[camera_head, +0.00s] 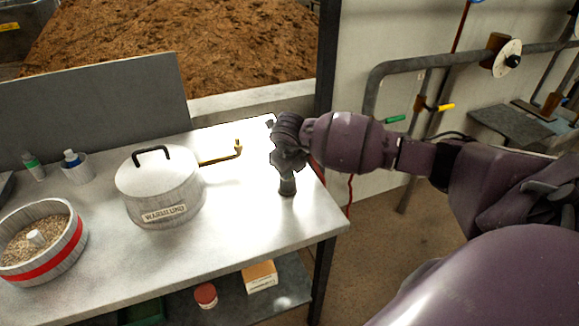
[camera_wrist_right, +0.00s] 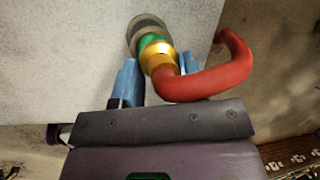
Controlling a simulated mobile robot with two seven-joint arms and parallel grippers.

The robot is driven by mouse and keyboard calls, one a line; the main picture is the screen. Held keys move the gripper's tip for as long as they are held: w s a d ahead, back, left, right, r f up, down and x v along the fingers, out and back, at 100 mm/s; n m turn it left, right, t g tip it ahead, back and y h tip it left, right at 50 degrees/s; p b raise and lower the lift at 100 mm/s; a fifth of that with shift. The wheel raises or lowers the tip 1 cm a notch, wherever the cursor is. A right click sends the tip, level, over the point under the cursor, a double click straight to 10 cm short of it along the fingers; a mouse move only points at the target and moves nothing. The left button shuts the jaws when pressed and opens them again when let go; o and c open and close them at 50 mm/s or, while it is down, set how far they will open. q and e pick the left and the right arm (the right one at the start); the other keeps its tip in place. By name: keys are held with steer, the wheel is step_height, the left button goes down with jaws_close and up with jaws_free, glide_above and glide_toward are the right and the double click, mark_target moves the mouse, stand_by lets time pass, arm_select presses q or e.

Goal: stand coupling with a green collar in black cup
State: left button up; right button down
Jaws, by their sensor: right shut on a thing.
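The coupling with a green collar (camera_wrist_right: 149,42) shows in the right wrist view, with a yellow-gold section (camera_wrist_right: 158,55) below the collar and a curved red hose (camera_wrist_right: 215,83) running off it. My right gripper (camera_wrist_right: 160,78) is shut on it, its blue fingers on either side. A grey ring, apparently the cup's rim (camera_wrist_right: 138,25), surrounds the green end; I cannot tell how deep the end sits. In the head view my right gripper (camera_head: 287,165) points down over the small dark cup (camera_head: 287,187) near the table's right end and hides the coupling. My left gripper is not in view.
A lidded pot (camera_head: 160,190) stands left of the cup on the metal table (camera_head: 250,225). A brass rod (camera_head: 220,157) lies behind. A grain-filled round box (camera_head: 70,250), a green-capped bottle (camera_head: 35,168) and a white cup (camera_head: 78,173) are further left. The table front is clear.

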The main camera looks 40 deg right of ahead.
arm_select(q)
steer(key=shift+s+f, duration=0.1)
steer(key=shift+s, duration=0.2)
arm_select(e)
steer(key=c, duration=0.6)
jaws_free()
steer(key=shift+f, duration=0.1)
